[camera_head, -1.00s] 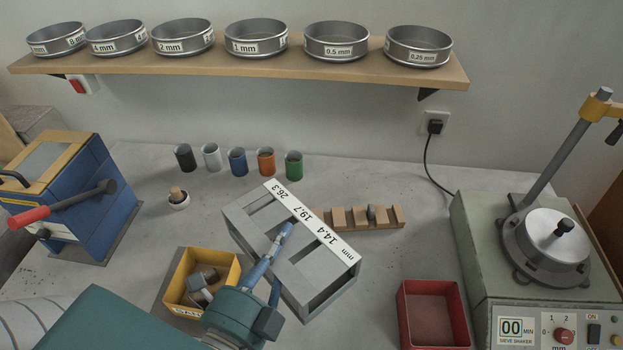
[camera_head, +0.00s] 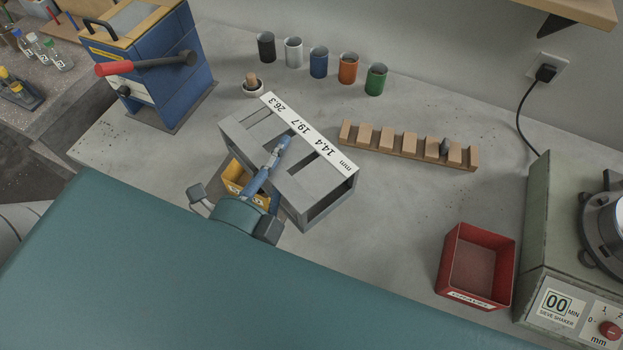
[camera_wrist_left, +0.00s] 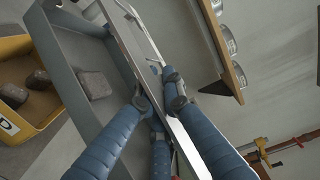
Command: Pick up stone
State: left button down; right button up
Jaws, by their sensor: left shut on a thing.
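A grey slotted gauge (camera_head: 320,160) carries a white strip marked 26.3, 19.7 and 14.4 mm. My left gripper (camera_head: 277,150) is shut on it, with its blue fingers across the top by the strip. In the left wrist view the fingers (camera_wrist_left: 160,98) close about the gauge's plate edge. Brown stones (camera_wrist_left: 38,80) lie in a yellow bin (camera_wrist_left: 43,118), which the gauge mostly covers in the head view. Another stone (camera_wrist_left: 95,84) shows against the gauge's grey side; whether it lies inside is unclear. My right gripper is not in view.
A wooden rack (camera_head: 400,146) holds a dark stone (camera_head: 445,147). Several coloured cups (camera_head: 319,62) stand behind the gauge. A red bin (camera_head: 477,266) and the sieve shaker (camera_head: 560,250) are at right, a blue machine (camera_head: 150,75) at left. The bench between gauge and red bin is clear.

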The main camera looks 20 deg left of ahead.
aim_at(444, 147)
jog(key=k+l+u, duration=0.1)
jog(key=l+u, duration=0.15)
jog(key=k+l+u, duration=0.25)
jog(key=l, duration=0.2)
jog(key=l+u, duration=0.25)
jog(key=l, duration=0.15)
jog(key=k+l+u, duration=0.25)
jog(key=l, duration=0.6)
jog(key=i, duration=0.15)
